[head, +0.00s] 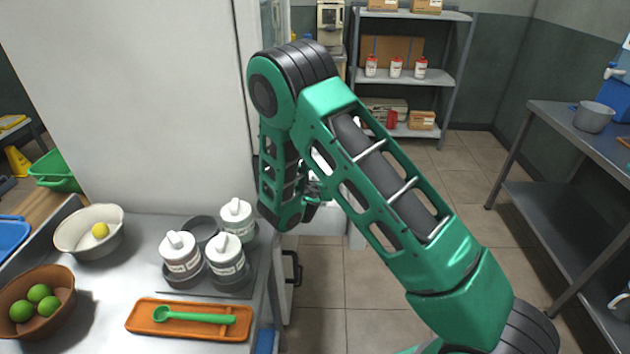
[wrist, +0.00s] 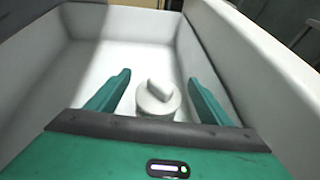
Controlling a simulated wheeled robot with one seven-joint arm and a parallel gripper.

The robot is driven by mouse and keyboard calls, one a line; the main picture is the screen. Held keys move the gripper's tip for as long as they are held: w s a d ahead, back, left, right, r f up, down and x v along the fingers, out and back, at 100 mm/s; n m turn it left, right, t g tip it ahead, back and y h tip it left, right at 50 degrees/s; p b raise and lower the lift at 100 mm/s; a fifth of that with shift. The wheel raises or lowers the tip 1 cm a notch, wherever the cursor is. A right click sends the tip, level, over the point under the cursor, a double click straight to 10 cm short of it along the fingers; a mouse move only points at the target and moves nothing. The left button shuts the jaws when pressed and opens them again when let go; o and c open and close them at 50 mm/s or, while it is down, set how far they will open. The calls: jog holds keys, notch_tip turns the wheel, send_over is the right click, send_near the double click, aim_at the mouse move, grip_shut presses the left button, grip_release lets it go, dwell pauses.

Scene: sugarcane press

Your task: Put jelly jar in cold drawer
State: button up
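A white round jar (wrist: 157,97) with a raised cap, seemingly the jelly jar, stands inside a white drawer (wrist: 110,62) in the wrist view. My gripper (wrist: 160,88) reaches down into the drawer, its two green fingers spread on either side of the jar. Gaps show between the jar and both fingers. The jar's lower part is hidden by the gripper body. In the head view my arm hides the jar and most of the drawer; a pale part of what seems the drawer (head: 356,237) shows beside it.
The counter at left holds a tray with several white bottles (head: 181,254), an orange tray (head: 150,322) with a green spoon, and fruit bowls (head: 112,238). A steel table (head: 560,120) stands at right. A shelf (head: 440,78) stands at the back. Floor between is clear.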

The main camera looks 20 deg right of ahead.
jog(key=shift+s+a+f, duration=0.1)
jog(key=shift+s+f, duration=0.15)
jog(key=shift+f, duration=0.2)
jog(key=shift+w+r, duration=0.1)
jog(key=shift+r, duration=0.15)
jog(key=r+v, duration=0.1)
jog(key=v, duration=1.1)
jog(key=shift+w+r, duration=0.1)
